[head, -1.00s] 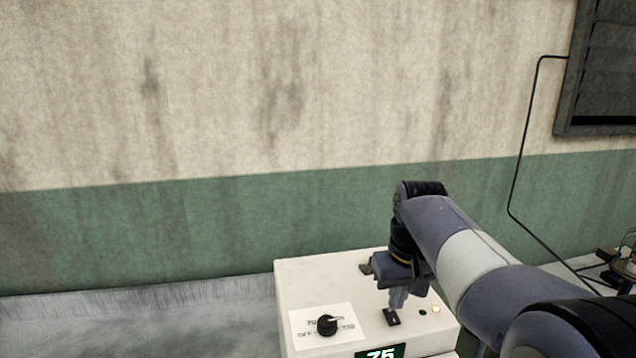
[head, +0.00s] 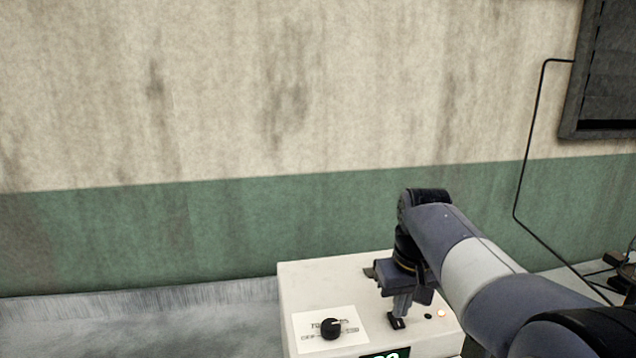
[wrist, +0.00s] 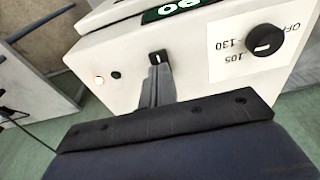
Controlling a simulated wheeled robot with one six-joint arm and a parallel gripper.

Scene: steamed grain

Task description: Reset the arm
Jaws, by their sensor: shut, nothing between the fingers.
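My gripper (head: 402,305) is shut and empty, pointing down over the top of a white control box (head: 310,280). Its fingertips are right at a small black switch (head: 397,322), which also shows beyond the closed fingers (wrist: 157,85) in the wrist view as a black switch (wrist: 158,57) with a white mark. I cannot tell whether they touch. A black knob (head: 331,328) sits on a white printed label (head: 349,318) to the left. In the wrist view the knob (wrist: 265,41) appears at the upper right. A green-lit display (head: 384,355) is cut off at the bottom edge.
A small lit lamp (head: 441,314) and a dark green one (head: 428,315) are right of the switch. A green and cream wall (head: 200,225) stands behind. A dark louvred panel (head: 605,70) with a cable hangs at upper right. The grey surface (head: 130,325) at left is clear.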

